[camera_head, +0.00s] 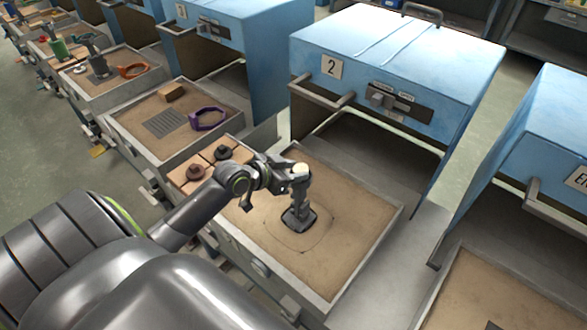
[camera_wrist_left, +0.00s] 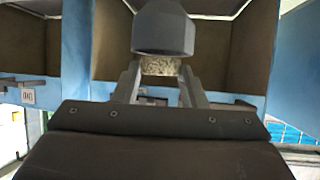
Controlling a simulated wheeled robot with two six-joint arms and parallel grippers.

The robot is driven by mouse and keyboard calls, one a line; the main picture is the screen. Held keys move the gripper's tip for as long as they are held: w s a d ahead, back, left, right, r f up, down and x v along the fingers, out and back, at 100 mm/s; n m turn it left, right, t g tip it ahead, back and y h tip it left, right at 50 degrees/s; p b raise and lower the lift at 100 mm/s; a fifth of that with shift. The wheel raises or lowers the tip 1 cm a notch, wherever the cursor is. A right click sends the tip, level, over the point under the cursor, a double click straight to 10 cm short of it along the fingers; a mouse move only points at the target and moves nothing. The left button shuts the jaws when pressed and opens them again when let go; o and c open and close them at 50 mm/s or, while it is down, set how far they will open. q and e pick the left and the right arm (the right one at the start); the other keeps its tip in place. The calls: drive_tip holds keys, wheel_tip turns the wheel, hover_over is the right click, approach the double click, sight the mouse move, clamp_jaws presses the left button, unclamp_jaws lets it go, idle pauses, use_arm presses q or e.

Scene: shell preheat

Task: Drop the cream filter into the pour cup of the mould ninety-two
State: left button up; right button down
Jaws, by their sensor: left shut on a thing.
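The cream filter (camera_head: 300,169) is a small pale piece in my left gripper (camera_head: 293,173), which is shut on it. In the left wrist view the speckled filter (camera_wrist_left: 160,67) sits between the two fingers (camera_wrist_left: 160,88). A dark grey mould (camera_head: 299,208) with a squarish foot stands upright on the sand bed, directly under the gripper in the head view. A dark cup shape (camera_wrist_left: 163,30), likely its pour cup, overlaps the filter in the wrist view. I cannot tell whether they touch. No mould number is readable. My right gripper is not in view.
The sand tray (camera_head: 362,252) stands before a blue oven (camera_head: 400,60) marked 2. Tan blocks with dark knobs (camera_head: 221,152) lie left of my gripper. A purple ring-shaped object (camera_head: 208,119) lies on the neighbouring tray. Sand right of the mould is bare.

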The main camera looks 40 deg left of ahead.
use_arm(q)
drive_tip(key=shift+f, duration=0.1)
idle(0.5)
drive_tip(key=o, duration=1)
drive_tip(key=shift+s, duration=0.1)
drive_tip(key=p+v, duration=0.3)
drive_tip(key=v, duration=1.4)
drive_tip(key=shift+s, duration=0.1)
